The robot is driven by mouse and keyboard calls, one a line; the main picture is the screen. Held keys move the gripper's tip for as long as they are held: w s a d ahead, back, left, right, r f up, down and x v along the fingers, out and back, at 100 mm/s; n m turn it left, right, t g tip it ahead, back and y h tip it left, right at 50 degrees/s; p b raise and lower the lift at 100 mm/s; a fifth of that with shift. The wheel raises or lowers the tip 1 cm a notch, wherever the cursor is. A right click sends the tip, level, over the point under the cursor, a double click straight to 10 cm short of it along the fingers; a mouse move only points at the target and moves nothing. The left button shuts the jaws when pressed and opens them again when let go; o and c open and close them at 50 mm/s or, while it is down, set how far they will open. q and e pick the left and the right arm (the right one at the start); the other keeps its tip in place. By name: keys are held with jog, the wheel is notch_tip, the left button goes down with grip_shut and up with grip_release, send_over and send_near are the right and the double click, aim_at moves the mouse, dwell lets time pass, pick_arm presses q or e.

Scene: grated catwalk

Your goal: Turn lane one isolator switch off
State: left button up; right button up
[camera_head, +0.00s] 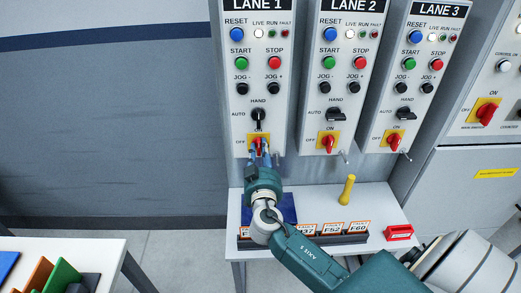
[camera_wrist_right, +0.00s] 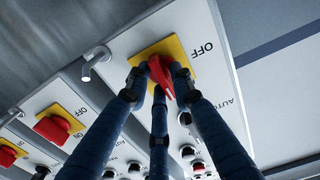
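The lane one isolator switch (camera_head: 258,139) is a red knob on a yellow plate, low on the LANE 1 panel (camera_head: 231,60), with OFF at its left. In the wrist view the red knob (camera_wrist_right: 161,75) has its handle lying roughly along the panel's length, not turned across toward OFF. My right gripper (camera_head: 262,157) reaches it from below. In the wrist view its fingers (camera_wrist_right: 159,78) close around the knob from both sides, with a third finger beneath the handle, and appear to touch it. The fingers partly hide the knob in the head view. My left gripper is out of view.
Similar isolators sit on LANE 2 (camera_head: 328,141) and LANE 3 (camera_head: 393,140) to the right. A small metal hasp (camera_wrist_right: 94,60) sticks out beside the lane one plate. Below, a white shelf (camera_head: 400,217) holds a yellow-handled object (camera_head: 347,190), fault tags (camera_head: 333,229) and a red box (camera_head: 398,233).

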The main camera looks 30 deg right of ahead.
grip_shut()
jog(key=n, duration=0.8)
jog(key=n+b, duration=0.1)
jog(key=n, duration=0.4)
jog(key=shift+a+r, duration=0.15)
jog(key=shift+r, duration=0.15)
jog(key=n+p, duration=0.1)
jog(key=n, duration=0.3)
jog(key=shift+w+n, duration=0.1)
jog(key=shift+n, duration=0.3)
jog(key=shift+a, duration=0.1)
